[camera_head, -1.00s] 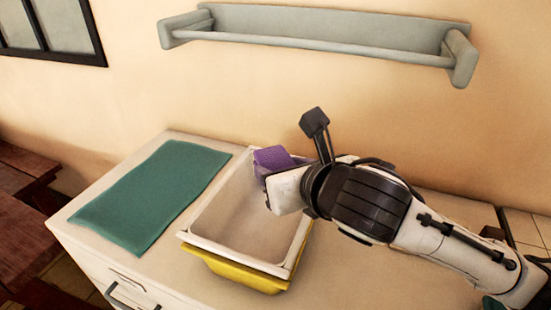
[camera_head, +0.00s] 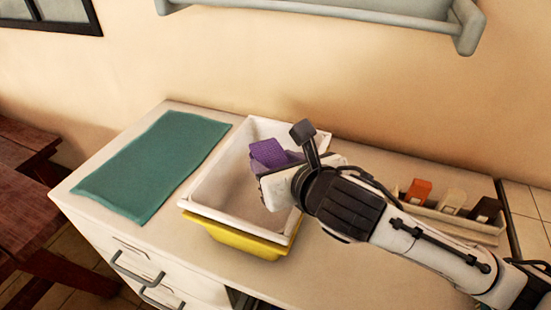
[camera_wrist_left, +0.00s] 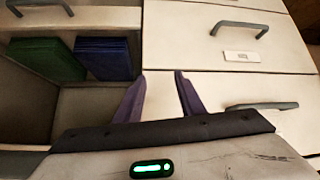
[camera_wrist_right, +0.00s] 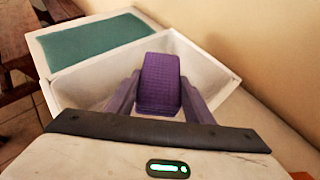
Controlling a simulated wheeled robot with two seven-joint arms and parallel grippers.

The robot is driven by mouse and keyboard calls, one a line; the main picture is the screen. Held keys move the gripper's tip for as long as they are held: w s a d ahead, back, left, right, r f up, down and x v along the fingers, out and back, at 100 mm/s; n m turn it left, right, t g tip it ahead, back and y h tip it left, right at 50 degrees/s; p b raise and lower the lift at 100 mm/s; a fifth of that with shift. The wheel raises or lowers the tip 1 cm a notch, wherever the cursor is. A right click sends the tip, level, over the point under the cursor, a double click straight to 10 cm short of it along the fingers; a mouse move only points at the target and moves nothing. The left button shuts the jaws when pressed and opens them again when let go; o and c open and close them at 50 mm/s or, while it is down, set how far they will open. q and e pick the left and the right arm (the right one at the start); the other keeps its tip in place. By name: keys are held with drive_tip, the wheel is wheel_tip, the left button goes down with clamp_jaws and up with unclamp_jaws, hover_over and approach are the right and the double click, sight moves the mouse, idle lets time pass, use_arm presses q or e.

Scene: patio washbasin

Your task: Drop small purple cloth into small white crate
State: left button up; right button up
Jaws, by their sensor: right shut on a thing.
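The small purple cloth (camera_head: 268,153) is held in my right gripper (camera_head: 277,161), above the back part of the white crate. In the right wrist view the cloth (camera_wrist_right: 160,84) sits between the two fingers (camera_wrist_right: 160,97), over the crate's inside. The small white crate (camera_head: 213,212) rests in or on a yellow crate (camera_head: 240,240) on the counter; its visible inside is empty. My left gripper shows only in the left wrist view (camera_wrist_left: 162,95), with its fingers apart and nothing between them, in front of the drawers.
A teal mat (camera_head: 155,165) lies left of the crates on the white counter (camera_head: 165,228). A tray (camera_head: 455,222) with several small items stands at the right, partly behind my right arm. A grey rail (camera_head: 330,18) hangs on the wall. Drawers with handles (camera_head: 135,270) are below.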

drive_tip(key=o, duration=1.1)
drive_tip(key=v, duration=1)
drive_tip(key=shift+s+d+r, duration=0.1)
drive_tip(key=shift+s+d, duration=0.05)
